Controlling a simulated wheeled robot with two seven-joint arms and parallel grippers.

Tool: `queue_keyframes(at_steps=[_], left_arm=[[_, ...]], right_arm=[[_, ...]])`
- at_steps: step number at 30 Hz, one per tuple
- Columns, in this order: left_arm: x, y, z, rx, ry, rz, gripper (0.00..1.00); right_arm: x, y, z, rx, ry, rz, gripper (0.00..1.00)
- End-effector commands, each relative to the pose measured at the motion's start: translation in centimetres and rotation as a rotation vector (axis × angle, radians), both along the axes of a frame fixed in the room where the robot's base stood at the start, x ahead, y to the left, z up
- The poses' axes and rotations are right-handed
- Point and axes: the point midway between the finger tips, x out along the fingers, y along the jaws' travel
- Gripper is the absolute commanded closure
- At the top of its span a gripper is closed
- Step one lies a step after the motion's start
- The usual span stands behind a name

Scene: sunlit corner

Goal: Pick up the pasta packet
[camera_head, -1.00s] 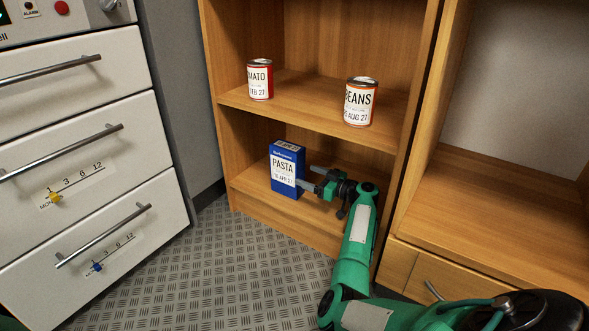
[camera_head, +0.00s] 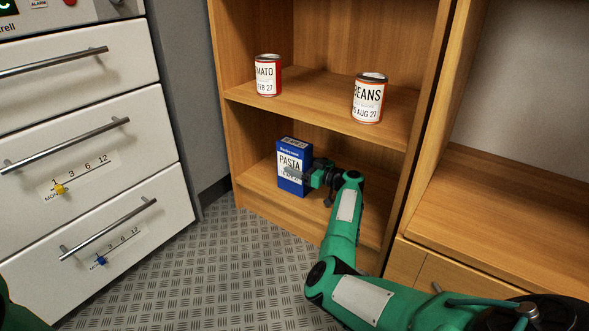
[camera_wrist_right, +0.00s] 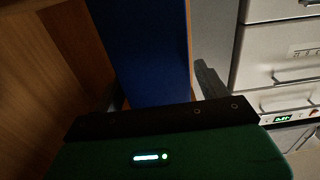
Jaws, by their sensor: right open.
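The pasta packet (camera_head: 293,182), a blue box with a white label, stands upright on the lower shelf of the wooden shelf unit. My right gripper (camera_head: 301,169) is open at the packet, reaching in from its right side. One finger crosses the label in front; the other finger is hidden behind the box. In the right wrist view, the packet's blue side (camera_wrist_right: 145,50) lies between the two fingers of the open gripper (camera_wrist_right: 160,88). A gap shows by the right finger; contact on the left cannot be told. My left gripper is not in view.
A tomato can (camera_head: 268,75) and a beans can (camera_head: 369,98) stand on the shelf board (camera_head: 318,98) above the packet. White drawers (camera_head: 95,170) stand at left, an open wooden cabinet (camera_head: 500,220) at right. The patterned floor (camera_head: 220,265) between is clear.

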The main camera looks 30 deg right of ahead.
Motion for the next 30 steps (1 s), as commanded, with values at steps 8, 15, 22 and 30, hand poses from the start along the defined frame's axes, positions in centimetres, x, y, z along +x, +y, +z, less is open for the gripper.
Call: queue_keyframes(at_steps=[8, 15, 22, 30], left_arm=[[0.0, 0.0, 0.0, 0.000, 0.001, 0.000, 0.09], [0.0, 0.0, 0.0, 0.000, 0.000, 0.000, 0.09], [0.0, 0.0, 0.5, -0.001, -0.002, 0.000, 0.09], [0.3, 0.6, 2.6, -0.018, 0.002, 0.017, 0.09]], right_arm=[[0.0, 0.0, 0.0, 0.000, 0.000, 0.000, 0.60], [0.0, 0.0, 0.2, 0.000, -0.003, -0.001, 0.90], [0.0, -0.1, 0.8, -0.001, -0.004, -0.001, 0.90], [0.0, -0.1, 4.7, -0.002, -0.003, -0.001, 0.90]])
